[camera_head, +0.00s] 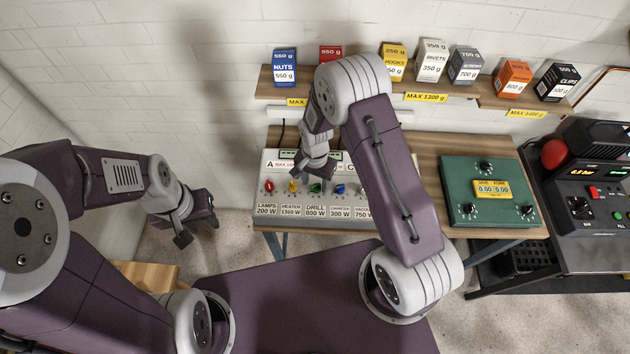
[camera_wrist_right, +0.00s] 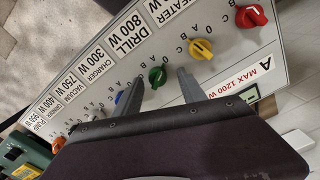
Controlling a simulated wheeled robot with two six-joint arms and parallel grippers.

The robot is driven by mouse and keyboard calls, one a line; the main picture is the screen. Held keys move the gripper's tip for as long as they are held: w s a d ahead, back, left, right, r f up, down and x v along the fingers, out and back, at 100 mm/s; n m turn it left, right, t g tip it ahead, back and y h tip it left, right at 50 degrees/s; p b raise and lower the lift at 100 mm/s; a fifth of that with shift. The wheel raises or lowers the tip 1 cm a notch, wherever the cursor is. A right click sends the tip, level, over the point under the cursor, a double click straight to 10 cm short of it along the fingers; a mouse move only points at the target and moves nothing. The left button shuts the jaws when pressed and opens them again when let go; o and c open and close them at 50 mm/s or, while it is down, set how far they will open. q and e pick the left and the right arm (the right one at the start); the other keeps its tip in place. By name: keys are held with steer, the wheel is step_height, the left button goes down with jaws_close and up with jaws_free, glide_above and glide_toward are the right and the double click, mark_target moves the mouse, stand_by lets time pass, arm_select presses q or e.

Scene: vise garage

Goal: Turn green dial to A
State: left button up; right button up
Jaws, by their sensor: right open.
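The green dial (camera_head: 315,187) is on the sloped white panel (camera_head: 285,211) above the label DRILL 800 W. In the right wrist view the green dial (camera_wrist_right: 157,77) shows between the two fingertips of my right gripper (camera_wrist_right: 160,76). The fingers are open, one on each side of the dial with gaps. I cannot tell how near the tips are to the panel. Letters 0, A, B and C surround the dial; its exact setting is unclear. In the head view my right gripper (camera_head: 316,170) hangs just above the dial. My left gripper (camera_head: 198,231) is open and empty, left of the panel.
A yellow dial (camera_wrist_right: 201,49) and a red dial (camera_wrist_right: 251,16) sit to one side of the green dial, a blue dial (camera_wrist_right: 121,98) to the other. A green box (camera_head: 487,167) stands right on the workbench (camera_head: 430,150). Small boxes line the shelf (camera_head: 300,86) behind.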

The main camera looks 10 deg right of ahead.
steer(key=shift+s+d+f, duration=0.2)
steer(key=shift+d+f, duration=0.05)
steer(key=shift+f, duration=0.25)
steer(key=shift+a, duration=0.15)
steer(key=c, duration=0.4)
steer(key=shift+w, duration=0.1)
jaws_close()
steer(key=shift+n, duration=0.4)
steer(key=n, duration=0.2)
steer(key=shift+n+b, duration=0.35)
steer(key=shift+n, duration=0.05)
steer(key=shift+n+b, duration=0.3)
steer(key=shift+n, duration=1.8)
steer(key=shift+r, duration=0.1)
steer(key=shift+w, duration=0.1)
